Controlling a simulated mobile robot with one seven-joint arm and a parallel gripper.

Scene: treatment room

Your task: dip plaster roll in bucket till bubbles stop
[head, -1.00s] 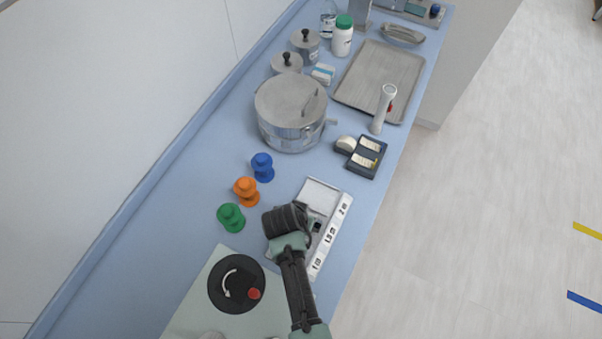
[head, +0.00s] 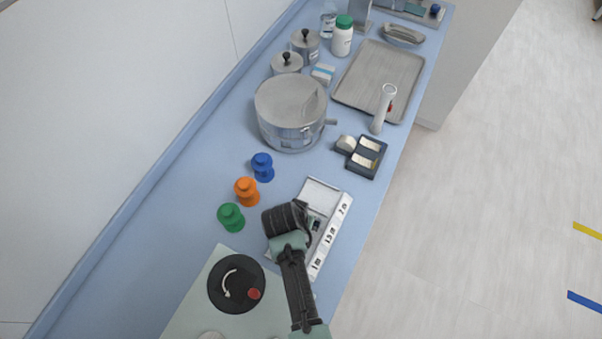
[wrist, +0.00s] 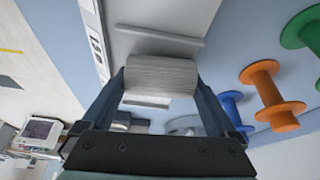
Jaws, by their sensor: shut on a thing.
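My gripper (wrist: 160,95) is shut on a pale, ridged plaster roll (wrist: 160,75), whose sides touch both fingers in the wrist view. In the head view my gripper (head: 287,220) is over the labelled grey-and-white dispenser tray (head: 321,191), and it hides the roll. The large steel bucket (head: 290,128) stands on the blue counter, farther back from my gripper and apart from it. Its top looks grey; I cannot make out water or bubbles.
Blue (head: 262,167), orange (head: 246,191) and green (head: 231,217) spools stand left of my gripper. A round black dial (head: 235,285) is in front. The counter's right edge is close.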

